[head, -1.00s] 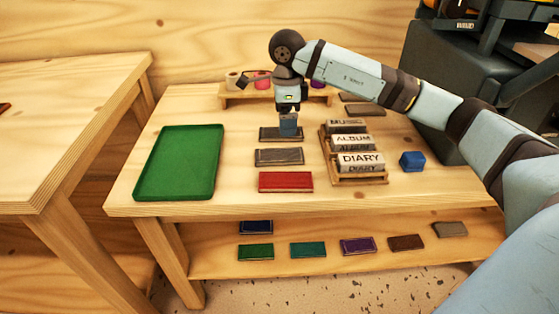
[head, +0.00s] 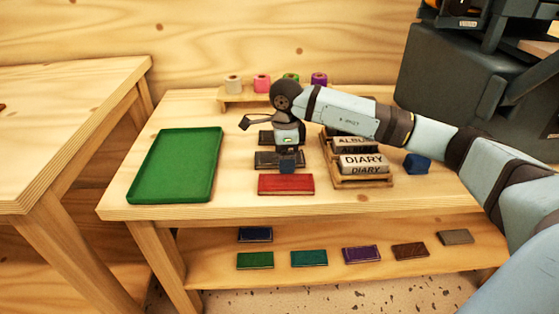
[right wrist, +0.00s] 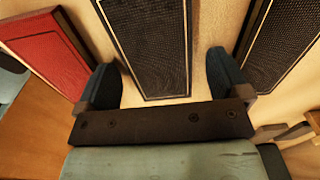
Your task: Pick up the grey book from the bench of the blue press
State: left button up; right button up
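A dark grey book (head: 266,160) lies flat on the wooden bench (head: 240,208), between a red book (head: 286,184) in front and another dark book (head: 265,137) behind. My right gripper (head: 287,165) is low over the middle dark book and partly hides it. In the right wrist view, the open fingers (right wrist: 163,75) stand on either side of this book (right wrist: 150,45), with visible gaps. A blue block (head: 417,164) sits at the bench's right; I cannot tell whether it is the press. My left gripper is not in view.
A green tray (head: 178,165) lies at the left. A wooden rack (head: 362,183) with labelled books stands to the right of my gripper. Several coloured rolls stand on a holder (head: 232,98) at the back. More books lie on the lower shelf (head: 210,277).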

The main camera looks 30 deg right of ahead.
jog(key=c, duration=1)
pick_arm(q)
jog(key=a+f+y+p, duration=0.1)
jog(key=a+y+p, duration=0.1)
jog(key=p, duration=0.3)
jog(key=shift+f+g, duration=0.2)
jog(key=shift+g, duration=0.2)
pick_arm(e)
notch_tip(320, 180, up, 20)
